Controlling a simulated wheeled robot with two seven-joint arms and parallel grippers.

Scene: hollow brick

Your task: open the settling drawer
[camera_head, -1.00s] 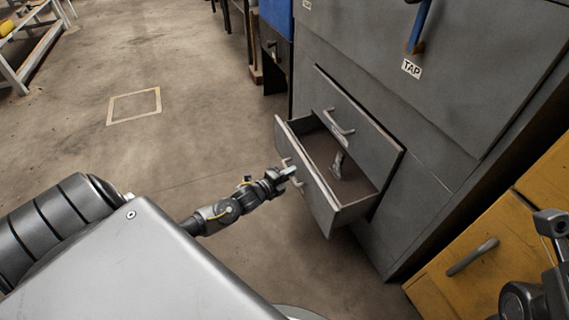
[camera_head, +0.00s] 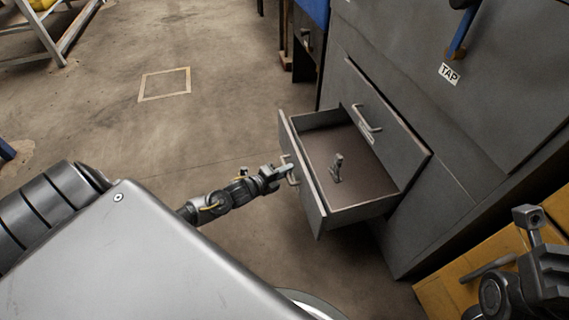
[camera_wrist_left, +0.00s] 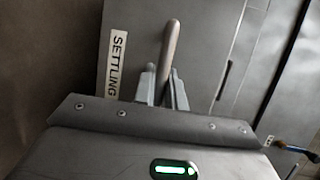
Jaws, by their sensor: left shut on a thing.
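The settling drawer (camera_head: 307,180) is a grey metal drawer pulled well out of the grey cabinet, with a small metal object (camera_head: 337,168) standing inside it. Its front carries a pale bar handle (camera_head: 292,170). In the left wrist view a "SETTLING" label (camera_wrist_left: 117,64) is beside the handle (camera_wrist_left: 171,48). My left gripper (camera_head: 283,172) is shut on the handle; its fingers (camera_wrist_left: 162,86) are on either side of the bar. My right gripper (camera_head: 532,228) shows in part at the lower right, and its jaws cannot be made out.
Another closed drawer with a handle (camera_head: 368,124) is above the open one. A "TAP" label (camera_head: 449,74) and a blue lever (camera_head: 462,32) are higher on the cabinet. A yellow drawer unit (camera_head: 440,296) is at lower right.

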